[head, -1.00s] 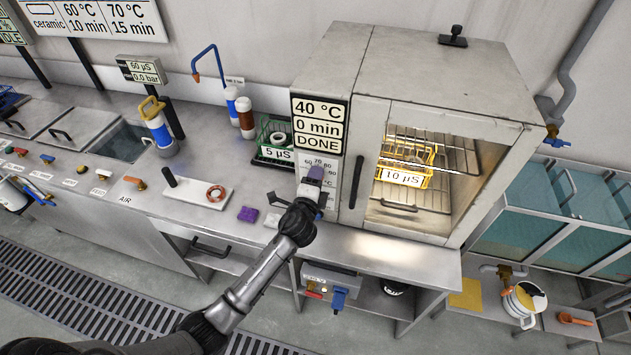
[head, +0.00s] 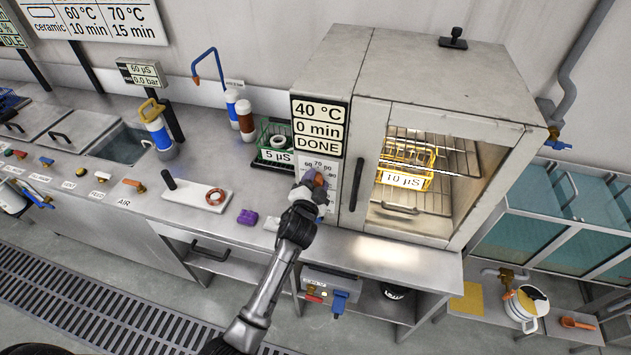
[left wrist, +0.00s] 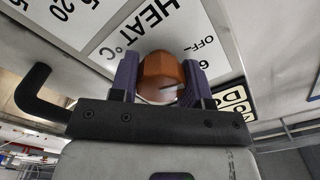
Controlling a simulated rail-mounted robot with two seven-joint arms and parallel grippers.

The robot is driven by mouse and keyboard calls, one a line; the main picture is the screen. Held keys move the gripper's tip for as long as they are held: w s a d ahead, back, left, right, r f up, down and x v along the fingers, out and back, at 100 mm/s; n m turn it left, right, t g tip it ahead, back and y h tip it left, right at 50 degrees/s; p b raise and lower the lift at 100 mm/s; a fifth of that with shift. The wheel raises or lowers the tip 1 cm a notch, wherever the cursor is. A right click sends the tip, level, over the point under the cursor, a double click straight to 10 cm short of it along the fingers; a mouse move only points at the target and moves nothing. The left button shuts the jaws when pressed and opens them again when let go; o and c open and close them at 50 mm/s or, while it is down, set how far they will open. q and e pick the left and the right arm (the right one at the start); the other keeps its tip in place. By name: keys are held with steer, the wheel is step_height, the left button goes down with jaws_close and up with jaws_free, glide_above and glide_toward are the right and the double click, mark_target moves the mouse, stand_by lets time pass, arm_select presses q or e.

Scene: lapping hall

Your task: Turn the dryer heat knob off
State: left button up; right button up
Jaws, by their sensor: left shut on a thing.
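The dryer (head: 430,75) stands on the steel bench, and its display (head: 319,127) reads 40 °C, 0 min, DONE. The orange-brown heat knob (head: 319,178) is on the panel below the display. My left gripper (head: 314,180) is shut on the knob, with its purple fingers on either side of it. In the left wrist view the knob (left wrist: 162,75) sits between the fingertips (left wrist: 160,80). Printed HEAT °C, OFF and part of a number show around it. A pale line shows on the knob, but I cannot tell which mark it meets. My right gripper is not in view.
The dryer's door handle (head: 356,184) is just right of the knob. A yellow basket (head: 431,155) is inside the dryer.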

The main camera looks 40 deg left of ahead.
arm_select(q)
steer(key=shift+n, duration=0.4)
stand_by(0.3)
steer(key=o, duration=0.9)
steer(key=shift+o, duration=0.2)
steer(key=v, duration=1.4)
steer(key=shift+w+a, duration=0.1)
